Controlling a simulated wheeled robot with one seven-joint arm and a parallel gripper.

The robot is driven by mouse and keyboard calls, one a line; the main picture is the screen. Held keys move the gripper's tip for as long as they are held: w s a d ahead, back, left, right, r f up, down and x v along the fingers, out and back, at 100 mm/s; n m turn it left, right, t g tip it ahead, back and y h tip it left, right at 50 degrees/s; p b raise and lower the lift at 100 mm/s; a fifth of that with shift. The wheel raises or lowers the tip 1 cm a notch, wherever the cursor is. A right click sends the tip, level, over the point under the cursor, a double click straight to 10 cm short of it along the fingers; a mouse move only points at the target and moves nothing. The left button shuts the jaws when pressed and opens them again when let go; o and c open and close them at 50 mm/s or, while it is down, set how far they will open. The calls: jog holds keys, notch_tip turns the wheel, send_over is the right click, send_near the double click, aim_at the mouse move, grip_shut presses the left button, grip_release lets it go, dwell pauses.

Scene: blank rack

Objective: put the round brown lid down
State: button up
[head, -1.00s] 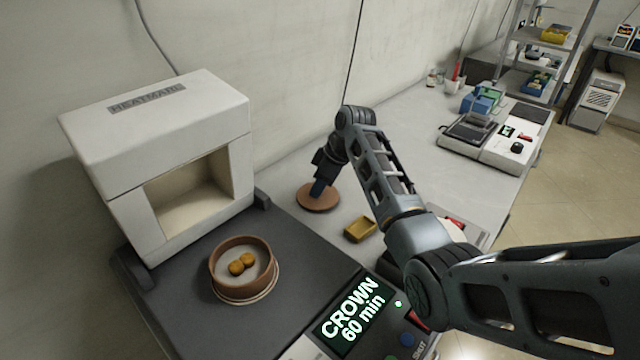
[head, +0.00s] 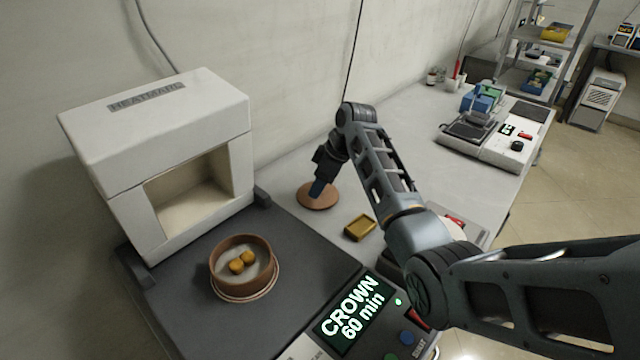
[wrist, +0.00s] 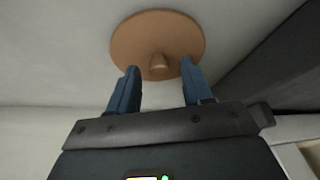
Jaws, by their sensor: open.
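The round brown lid (head: 318,198) lies flat on the light grey worktop, to the right of the furnace. In the wrist view the lid (wrist: 135,38) shows its small central knob (wrist: 158,66). My gripper (head: 317,190) is over the lid, pointing down. In the wrist view my gripper (wrist: 157,82) is open, with its two blue fingers apart on either side of the knob and a gap to each side. Whether the fingertips touch the lid cannot be told.
A round brown dish (head: 243,285) with two golden pieces stands before the white furnace (head: 160,115). A small yellow tray (head: 359,228) sits right of the lid. A lit panel (head: 350,315) reads CROWN 60 min.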

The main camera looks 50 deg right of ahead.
jog(key=v, duration=1.1)
jog(key=shift+s+r, duration=0.2)
jog(key=shift+r, duration=0.15)
jog(key=shift+d, duration=0.1)
